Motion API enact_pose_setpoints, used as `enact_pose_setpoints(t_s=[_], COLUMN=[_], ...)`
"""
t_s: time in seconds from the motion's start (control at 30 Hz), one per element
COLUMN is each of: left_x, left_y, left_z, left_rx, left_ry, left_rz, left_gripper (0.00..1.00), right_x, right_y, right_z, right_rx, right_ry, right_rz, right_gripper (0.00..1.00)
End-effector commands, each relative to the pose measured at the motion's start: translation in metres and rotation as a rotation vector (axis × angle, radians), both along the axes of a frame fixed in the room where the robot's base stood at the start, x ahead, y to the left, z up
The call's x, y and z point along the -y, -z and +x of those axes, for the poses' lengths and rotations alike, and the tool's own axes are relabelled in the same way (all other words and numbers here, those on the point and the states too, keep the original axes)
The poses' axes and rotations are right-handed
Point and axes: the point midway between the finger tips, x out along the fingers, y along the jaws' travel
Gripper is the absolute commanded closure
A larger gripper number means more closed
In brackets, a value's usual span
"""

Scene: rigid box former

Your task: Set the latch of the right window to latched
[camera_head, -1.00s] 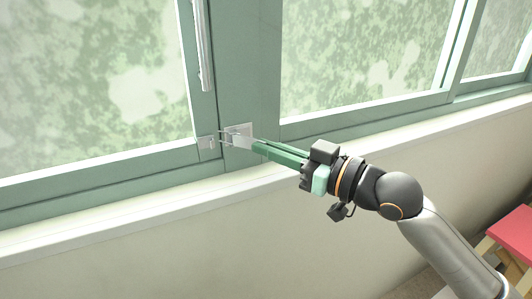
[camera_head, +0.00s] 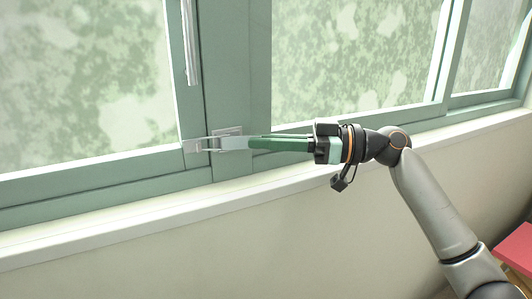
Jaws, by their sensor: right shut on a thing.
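The window latch is a small metallic fitting on the green frame. Its base plate (camera_head: 229,132) is on the wide post, and a silver catch (camera_head: 192,146) is on the sash edge to the left. My right gripper (camera_head: 221,144) reaches in from the right with long green fingers and pale tips. It is shut on the thin latch lever (camera_head: 208,144), which points left and reaches the catch. The pale tips hide part of the lever and plate, so I cannot tell if it is fully seated. My left gripper is not in view.
A vertical silver handle (camera_head: 190,45) is on the left sash above the latch. A pale sill (camera_head: 130,216) runs below the windows. A red-topped piece of furniture (camera_head: 515,252) is at the lower right. The space before the wall is clear.

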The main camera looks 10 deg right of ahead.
Motion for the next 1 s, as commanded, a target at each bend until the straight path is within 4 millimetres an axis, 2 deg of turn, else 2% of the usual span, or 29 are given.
enact_pose_setpoints(t_s=[0.13, 0.4, 0.93, 1.0], left_x=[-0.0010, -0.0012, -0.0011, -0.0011], left_y=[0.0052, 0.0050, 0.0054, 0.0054], left_z=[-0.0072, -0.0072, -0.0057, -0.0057], left_rx=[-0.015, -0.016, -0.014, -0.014], left_ry=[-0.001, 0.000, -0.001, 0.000], left_rz=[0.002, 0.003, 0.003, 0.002], left_gripper=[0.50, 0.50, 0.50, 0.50], right_x=[-0.0013, -0.0016, -0.0022, -0.0022], right_y=[0.0017, 0.0025, 0.0050, 0.0048], right_z=[0.0053, 0.0096, 0.0101, 0.0101], right_rx=[-0.004, -0.004, -0.006, -0.006], right_ry=[-0.067, -0.136, -0.153, -0.153], right_rz=[-0.001, -0.006, -0.011, -0.011], right_gripper=[1.00, 1.00, 1.00, 0.87])
